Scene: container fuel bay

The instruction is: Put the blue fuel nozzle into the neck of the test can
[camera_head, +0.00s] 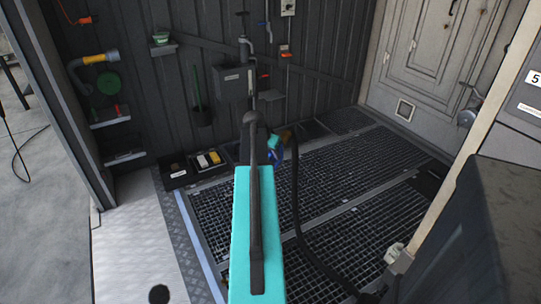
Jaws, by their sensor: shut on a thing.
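My cyan arm reaches away from me down the middle of the view. Its far end, with my gripper (274,146), is small and partly hidden behind the dark bar along the arm. A blue part, likely the blue fuel nozzle (278,155), shows at the gripper, which is shut on it. A black hose (297,200) hangs beside it and curves down to the lower right. A small yellow-brown piece shows just right of the gripper; I cannot tell what it is. I cannot make out the test can or its neck; the arm covers part of that area.
Dark grating (350,185) covers the floor to the right. Trays with small items (208,160) stand by the back wall, left of the gripper. A grey box (233,82) hangs on that wall. A dark cabinet (490,220) stands close at the right.

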